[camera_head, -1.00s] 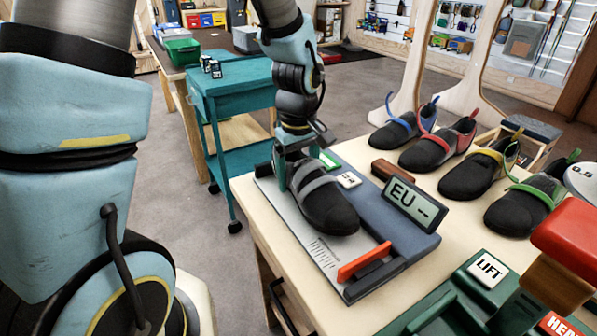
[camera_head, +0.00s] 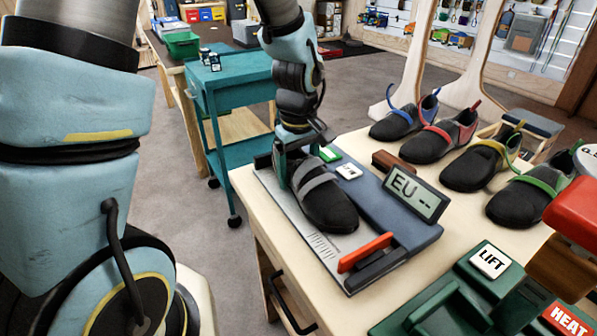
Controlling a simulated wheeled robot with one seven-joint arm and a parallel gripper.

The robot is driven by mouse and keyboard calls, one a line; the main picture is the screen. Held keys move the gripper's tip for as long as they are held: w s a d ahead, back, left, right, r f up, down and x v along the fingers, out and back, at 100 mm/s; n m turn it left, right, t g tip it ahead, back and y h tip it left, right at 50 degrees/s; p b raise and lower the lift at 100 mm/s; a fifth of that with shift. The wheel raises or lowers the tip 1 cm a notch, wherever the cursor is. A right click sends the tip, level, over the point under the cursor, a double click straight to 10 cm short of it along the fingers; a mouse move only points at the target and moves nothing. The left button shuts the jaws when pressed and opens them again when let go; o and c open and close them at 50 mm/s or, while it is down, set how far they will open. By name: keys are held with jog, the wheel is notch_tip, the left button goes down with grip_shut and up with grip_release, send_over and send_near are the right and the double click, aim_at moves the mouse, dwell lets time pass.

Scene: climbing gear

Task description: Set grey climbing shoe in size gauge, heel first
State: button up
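The grey climbing shoe (camera_head: 328,206), black at the toe with a grey strap, is on or just over the size gauge's pale plate (camera_head: 297,228). Its toe points to the orange-red slider (camera_head: 366,252), with a gap between them. Its heel is at the gauge's far end, where my gripper hides it. My gripper (camera_head: 297,163) points down around the heel end and appears shut on the shoe. One finger shows at the left side; the other is mostly hidden. Contact between sole and plate, and between heel and stop, cannot be told. The gauge display (camera_head: 414,196) reads "EU --".
Several other shoes with coloured straps (camera_head: 476,168) stand along the table's right side. A green LIFT/HEAT device (camera_head: 475,290) with a red-topped part (camera_head: 575,213) fills the near right corner. A teal cart (camera_head: 232,92) stands beyond the table's left edge.

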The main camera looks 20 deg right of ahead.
jog(key=shift+f, duration=0.25)
dwell(0.5)
jog(key=o, duration=1.4)
notch_tip(320, 180, up, 11)
jog(key=a+m+p, duration=0.1)
jog(key=a, duration=0.7)
jog(key=w+a+f+m, duration=0.1)
jog(key=a, duration=0.8)
jog(key=a+m+p, duration=0.1)
jog(key=a, duration=0.7)
jog(key=shift+w+a+f+t+p, duration=0.2)
jog(key=shift+f+t+p, duration=0.1)
jog(key=shift+f+t, duration=0.1)
